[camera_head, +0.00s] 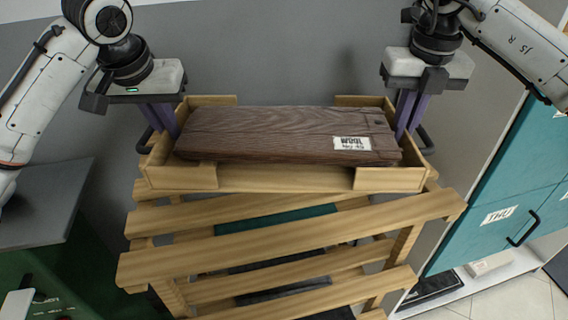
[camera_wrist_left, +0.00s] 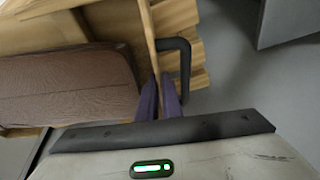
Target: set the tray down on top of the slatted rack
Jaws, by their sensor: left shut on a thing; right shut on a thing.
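The wooden tray (camera_head: 270,178) is level in the head view, at the far part of the slatted rack (camera_head: 290,215). I cannot tell whether it touches the slats or hangs just above them. A dark brown wood-grain slab (camera_head: 270,130) with a white label lies in it. My left gripper (camera_head: 168,128) is shut on the tray's left end wall, by a black handle; the wall also shows between the fingers in the left wrist view (camera_wrist_left: 158,95). My right gripper (camera_head: 405,125) is shut on the tray's right end, beside the other handle.
A grey wall (camera_head: 290,50) stands close behind the tray. A teal cabinet (camera_head: 515,185) with black handles is at the right. A green unit with a grey top (camera_head: 40,205) is at the left. Pale floor tiles (camera_head: 510,300) show at the lower right.

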